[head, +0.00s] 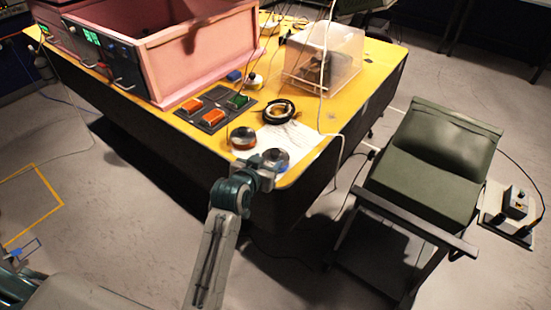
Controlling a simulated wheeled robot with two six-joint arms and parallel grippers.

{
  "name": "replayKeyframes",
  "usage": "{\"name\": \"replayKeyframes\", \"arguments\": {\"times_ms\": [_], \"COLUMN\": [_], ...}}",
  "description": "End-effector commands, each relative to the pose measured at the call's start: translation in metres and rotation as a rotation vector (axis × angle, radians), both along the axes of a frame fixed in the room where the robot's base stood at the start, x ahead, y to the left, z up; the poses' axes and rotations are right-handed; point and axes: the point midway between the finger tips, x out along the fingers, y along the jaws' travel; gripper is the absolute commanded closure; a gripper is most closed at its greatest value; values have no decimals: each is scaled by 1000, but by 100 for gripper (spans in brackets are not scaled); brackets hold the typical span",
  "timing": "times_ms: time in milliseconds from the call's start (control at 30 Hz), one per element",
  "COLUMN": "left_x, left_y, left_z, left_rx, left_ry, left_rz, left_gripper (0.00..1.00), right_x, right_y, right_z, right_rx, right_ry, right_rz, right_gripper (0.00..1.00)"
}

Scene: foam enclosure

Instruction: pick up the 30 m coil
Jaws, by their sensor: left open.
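Three round coil-like items are near the front corner of the yellow table (336,112). A black ring-shaped coil (278,110) lies at the back of this group. A dark round spool with a copper-coloured side (243,138) is nearer the front. A grey-blue round spool (277,155) is on a white sheet (291,137). No length marking is legible, so I cannot tell which is the 30 m coil. My left gripper (268,166) is open at the table's front edge, beside the grey-blue spool and partly overlapping it in view. Contact cannot be judged.
A pink open-topped box (200,50) fills the table's left side. A clear cover (325,60) stands at the back right. A dark panel with orange and green blocks (215,108) lies left of the coils. A green chair (430,160) stands right. A pale cable hangs over the table edge.

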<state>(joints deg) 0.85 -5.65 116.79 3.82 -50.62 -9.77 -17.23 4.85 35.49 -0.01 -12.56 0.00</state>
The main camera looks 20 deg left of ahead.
Motion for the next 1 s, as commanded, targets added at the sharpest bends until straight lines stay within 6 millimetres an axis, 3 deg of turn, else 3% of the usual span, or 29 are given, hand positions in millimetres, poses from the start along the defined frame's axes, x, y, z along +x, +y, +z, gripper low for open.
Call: {"name": "replayKeyframes", "arguments": {"times_ms": [633, 1000], "left_x": [64, 70], "left_y": [-6, -6], "left_z": [-18, -23], "left_rx": [0, 0], "left_ry": [2, 1], "left_rz": [0, 1], "left_gripper": [46, 48], "right_x": [0, 1], "right_y": [8, 7], "right_z": [30, 30], "right_rx": [8, 7], "right_ry": [0, 0], "right_rz": [-3, -2], "right_gripper": [0, 0]}}
